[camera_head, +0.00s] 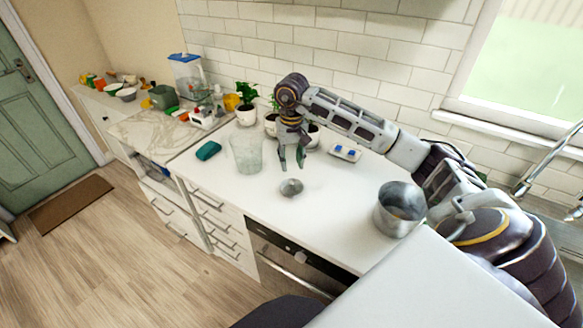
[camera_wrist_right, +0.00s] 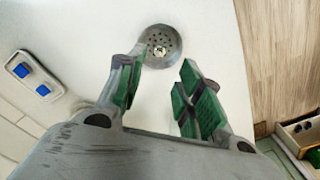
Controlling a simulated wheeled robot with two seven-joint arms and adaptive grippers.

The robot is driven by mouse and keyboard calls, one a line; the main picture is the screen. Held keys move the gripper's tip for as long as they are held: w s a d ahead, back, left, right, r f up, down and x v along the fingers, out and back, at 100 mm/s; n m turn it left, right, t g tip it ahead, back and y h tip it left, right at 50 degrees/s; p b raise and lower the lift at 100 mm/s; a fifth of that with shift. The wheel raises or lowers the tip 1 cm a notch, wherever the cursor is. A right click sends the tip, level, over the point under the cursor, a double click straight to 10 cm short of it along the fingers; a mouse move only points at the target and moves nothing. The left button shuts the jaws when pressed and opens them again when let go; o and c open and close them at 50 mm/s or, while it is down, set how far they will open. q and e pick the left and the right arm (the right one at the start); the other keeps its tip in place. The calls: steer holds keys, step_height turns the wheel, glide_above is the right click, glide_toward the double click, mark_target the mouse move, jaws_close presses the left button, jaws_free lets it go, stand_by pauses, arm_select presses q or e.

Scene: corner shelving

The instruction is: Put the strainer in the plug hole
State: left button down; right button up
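The strainer (camera_head: 291,187) is a small round grey metal piece lying on the white countertop (camera_head: 262,205). It also shows in the right wrist view (camera_wrist_right: 161,42), with its perforated face and a central knob visible. My right gripper (camera_head: 291,167) is open and empty, pointing down just above and behind the strainer. In the wrist view its green-padded fingers (camera_wrist_right: 163,75) are spread, and the strainer lies beyond their tips. The plug hole is not visible; my right arm covers much of the sink area at the right, below the tap (camera_head: 545,165). My left gripper is not in view.
A metal pot (camera_head: 400,209) stands on the counter right of the strainer. A clear container (camera_head: 246,154), a teal sponge (camera_head: 208,151) and potted plants (camera_head: 246,113) stand to the left and behind. A blue-and-white item (camera_head: 345,153) lies near the wall.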

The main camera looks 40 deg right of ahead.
steer(key=shift+r, duration=1.3)
